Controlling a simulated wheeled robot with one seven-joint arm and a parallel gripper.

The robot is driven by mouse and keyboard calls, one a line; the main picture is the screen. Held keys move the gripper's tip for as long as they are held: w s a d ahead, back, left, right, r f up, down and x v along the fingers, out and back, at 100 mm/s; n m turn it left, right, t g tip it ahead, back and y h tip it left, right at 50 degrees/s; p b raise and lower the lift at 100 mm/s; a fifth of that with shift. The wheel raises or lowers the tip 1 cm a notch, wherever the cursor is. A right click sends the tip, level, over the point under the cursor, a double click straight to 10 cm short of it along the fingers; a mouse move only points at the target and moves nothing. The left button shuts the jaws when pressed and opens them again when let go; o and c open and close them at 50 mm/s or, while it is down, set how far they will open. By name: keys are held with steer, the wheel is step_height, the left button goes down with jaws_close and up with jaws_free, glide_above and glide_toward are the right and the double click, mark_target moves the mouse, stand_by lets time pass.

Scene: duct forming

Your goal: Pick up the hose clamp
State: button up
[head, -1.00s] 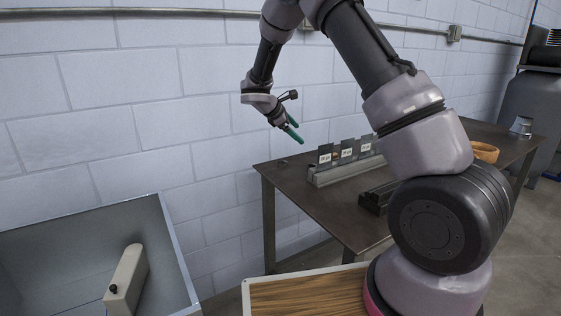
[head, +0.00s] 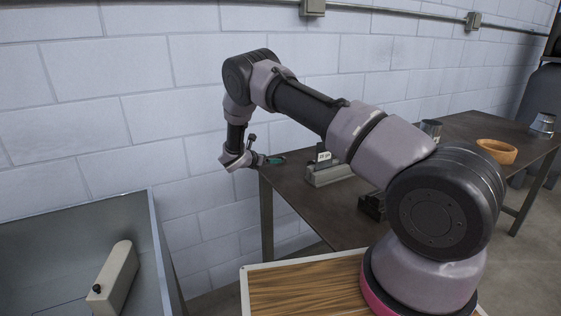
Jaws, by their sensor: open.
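I cannot make out the hose clamp for certain. My gripper (head: 275,160) has green fingertips and is held low at the left end of the dark metal table (head: 285,187), beside the holder with labelled cards. It is open, but its fingers are small here and I see nothing clearly between them. The fingers and arm cover part of the tabletop's left end, so a small thing there could be hidden.
A grey slotted holder (head: 328,174) with label cards stands on the table, partly behind my arm. A grey open bin (head: 160,245) holding a beige part (head: 118,280) is at left.

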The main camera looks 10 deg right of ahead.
steer(key=x, duration=0.4)
steer(key=shift+s+d+f, duration=0.1)
steer(key=shift+d, duration=0.35)
steer(key=shift+w+d+f, duration=0.2)
steer(key=shift+w+d, duration=0.1)
steer(key=shift+w, duration=0.1)
jaws_close()
